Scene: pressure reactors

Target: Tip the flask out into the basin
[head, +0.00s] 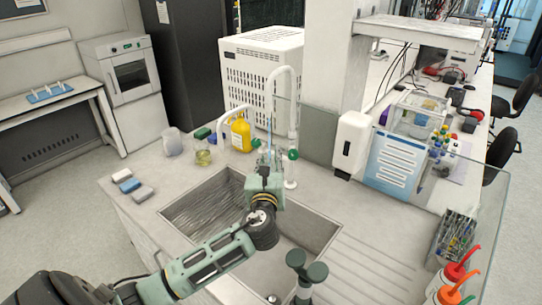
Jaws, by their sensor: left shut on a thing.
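My left gripper (268,165) is over the back part of the sink basin (200,207), close to the white taps. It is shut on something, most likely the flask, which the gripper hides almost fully. A thin pale-blue upright shape (269,130) shows just beyond the fingers; I cannot tell whether it belongs to the held thing. The basin is grey metal, and my left arm crosses over it. My right gripper is not in view.
White taps (292,110) with green knobs stand behind the basin. A yellow bottle (241,134), a small glass vessel with yellowish contents (203,157) and a clear beaker (172,142) stand at the back left. A dark green twin-headed fixture (306,272) rises at the front.

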